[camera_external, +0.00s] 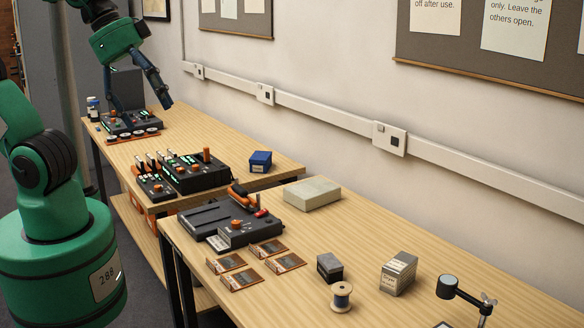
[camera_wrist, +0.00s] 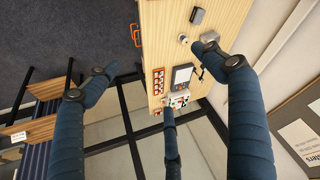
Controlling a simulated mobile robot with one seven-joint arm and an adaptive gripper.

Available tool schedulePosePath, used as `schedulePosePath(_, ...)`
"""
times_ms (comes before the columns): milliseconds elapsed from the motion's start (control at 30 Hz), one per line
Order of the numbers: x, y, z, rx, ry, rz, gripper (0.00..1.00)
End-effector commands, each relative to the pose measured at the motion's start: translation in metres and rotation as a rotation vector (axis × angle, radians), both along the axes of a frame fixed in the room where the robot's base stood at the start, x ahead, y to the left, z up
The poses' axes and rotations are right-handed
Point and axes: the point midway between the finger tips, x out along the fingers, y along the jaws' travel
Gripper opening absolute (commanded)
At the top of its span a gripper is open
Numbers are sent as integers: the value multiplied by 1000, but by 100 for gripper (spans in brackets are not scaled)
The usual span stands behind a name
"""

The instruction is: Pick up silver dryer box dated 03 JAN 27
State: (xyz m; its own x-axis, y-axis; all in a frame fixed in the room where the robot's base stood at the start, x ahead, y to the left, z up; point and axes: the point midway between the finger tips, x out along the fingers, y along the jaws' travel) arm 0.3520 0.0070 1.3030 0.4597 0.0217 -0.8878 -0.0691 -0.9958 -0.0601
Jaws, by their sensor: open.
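In the external view a silver-grey box (camera_external: 398,272) with dark handwriting on its facing side stands upright on the near wooden table, at the right. The writing seems to read "Dryer"; the date is too small to read. My gripper (camera_external: 140,106) is far from it, high at the upper left above the far end of the other table. Its dark blue fingers are spread and empty.
A dark grey box (camera_external: 330,267) and a thread spool (camera_external: 341,297) stand left of the silver box. A jointed metal stand (camera_external: 465,290) is close on its right. A pale flat box (camera_external: 312,193) lies toward the wall. Several small framed cards lie nearby.

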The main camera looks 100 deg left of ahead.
Motion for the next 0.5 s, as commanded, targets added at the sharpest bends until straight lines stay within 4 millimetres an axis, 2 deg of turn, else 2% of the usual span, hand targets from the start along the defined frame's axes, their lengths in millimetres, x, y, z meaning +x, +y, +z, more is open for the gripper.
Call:
schedulePosePath(267, 61, 16, 14, 133, 47, -162, 82)
schedulePosePath(500, 122, 30, 17, 256, 94, -329, 82)
